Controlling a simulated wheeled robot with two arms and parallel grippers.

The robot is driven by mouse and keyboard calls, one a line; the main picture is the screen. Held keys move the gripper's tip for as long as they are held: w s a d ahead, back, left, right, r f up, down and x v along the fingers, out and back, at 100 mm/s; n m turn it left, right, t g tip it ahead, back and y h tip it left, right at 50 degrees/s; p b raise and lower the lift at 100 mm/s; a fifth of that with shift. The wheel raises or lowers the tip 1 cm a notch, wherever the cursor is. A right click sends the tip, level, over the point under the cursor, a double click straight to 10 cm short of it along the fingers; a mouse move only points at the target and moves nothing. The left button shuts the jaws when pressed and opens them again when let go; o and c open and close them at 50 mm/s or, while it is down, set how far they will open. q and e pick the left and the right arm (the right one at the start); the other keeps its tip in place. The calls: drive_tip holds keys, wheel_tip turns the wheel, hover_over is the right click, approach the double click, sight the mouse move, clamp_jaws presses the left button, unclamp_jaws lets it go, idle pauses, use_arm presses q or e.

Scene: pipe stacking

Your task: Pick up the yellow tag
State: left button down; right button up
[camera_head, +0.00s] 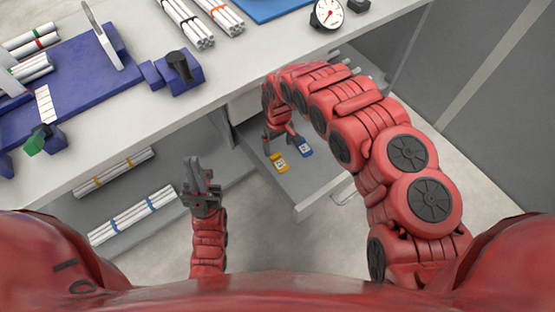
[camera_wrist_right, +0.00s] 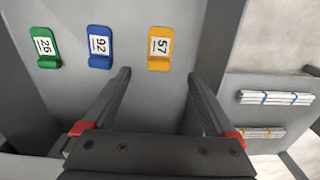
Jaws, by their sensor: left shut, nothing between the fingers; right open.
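The yellow tag (camera_head: 279,163), labelled 57, lies in an open grey drawer (camera_head: 325,170) beside the blue tag (camera_head: 306,148). In the right wrist view the yellow tag (camera_wrist_right: 160,49) lies just past the fingertips, in line with the gap between them. My right gripper (camera_head: 279,137) is open and empty and reaches down over the drawer; it also shows in the right wrist view (camera_wrist_right: 158,74). My left gripper (camera_head: 195,165) is shut and empty, held in front of the bench, left of the drawer.
The blue tag, 92, (camera_wrist_right: 100,47) and a green tag, 26, (camera_wrist_right: 44,47) lie left of the yellow tag. The bench top (camera_head: 235,75) overhangs beside my right arm. White pipe bundles (camera_head: 132,213) lie on a lower shelf. A blue fixture (camera_head: 90,80) stands on the bench.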

sight(278, 160)
drive_tip(key=f, duration=0.4)
drive_tip(key=f+b, duration=0.1)
drive_tip(key=f, duration=0.3)
drive_tip(key=shift+w+a+f, duration=0.1)
drive_tip(key=shift+w+a, duration=0.05)
drive_tip(key=shift+w, duration=0.05)
drive_tip(key=shift+f, duration=0.25)
drive_tip(key=c, duration=1.4)
drive_tip(key=shift+r, duration=0.15)
